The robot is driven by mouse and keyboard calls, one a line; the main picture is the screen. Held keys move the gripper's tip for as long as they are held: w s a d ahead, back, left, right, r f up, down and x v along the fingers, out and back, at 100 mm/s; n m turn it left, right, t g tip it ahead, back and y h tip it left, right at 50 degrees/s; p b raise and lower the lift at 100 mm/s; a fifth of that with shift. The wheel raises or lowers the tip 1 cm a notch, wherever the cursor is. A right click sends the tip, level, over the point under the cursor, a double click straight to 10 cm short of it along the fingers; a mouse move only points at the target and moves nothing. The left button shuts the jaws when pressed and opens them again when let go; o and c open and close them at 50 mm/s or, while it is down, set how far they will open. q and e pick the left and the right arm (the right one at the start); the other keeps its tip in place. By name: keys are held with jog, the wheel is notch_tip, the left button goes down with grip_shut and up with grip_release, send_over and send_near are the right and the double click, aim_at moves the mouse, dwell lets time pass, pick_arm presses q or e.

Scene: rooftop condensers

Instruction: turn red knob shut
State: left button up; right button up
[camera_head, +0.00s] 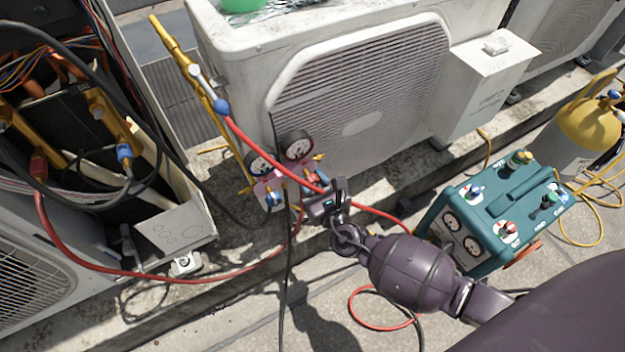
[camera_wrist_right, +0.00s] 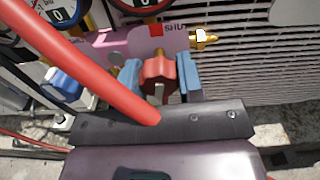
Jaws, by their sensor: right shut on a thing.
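The red knob (camera_wrist_right: 158,70) sits on the underside of a pink gauge manifold (camera_wrist_right: 130,46), which also shows in the head view (camera_head: 264,188). My right gripper (camera_wrist_right: 160,78) has its two blue fingers on either side of the red knob and is shut on it. In the head view my right gripper (camera_head: 316,199) is at the manifold's right end and hides the knob. A red mark and partly hidden "SHUT" lettering (camera_wrist_right: 172,28) are above the knob. My left gripper is not in view.
A blue knob (camera_wrist_right: 62,84) is left of the red one. A red hose (camera_wrist_right: 85,62) crosses close in front of my right gripper. The white condenser (camera_head: 360,85) stands behind. A teal recovery machine (camera_head: 460,205) and yellow cylinder (camera_head: 585,130) stand right.

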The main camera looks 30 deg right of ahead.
jog(key=m, duration=0.8)
jog(key=shift+a+r+m, duration=0.1)
jog(key=shift+m, duration=0.3)
jog(key=m, duration=0.3)
jog(key=shift+w+m, duration=0.1)
jog(key=shift+m, duration=0.3)
jog(key=m, duration=0.4)
jog(key=shift+r, duration=0.1)
jog(key=m, duration=0.8)
jog(key=shift+m, duration=0.3)
jog(key=m, duration=0.4)
jog(key=shift+r, duration=0.1)
jog(key=shift+m, duration=2)
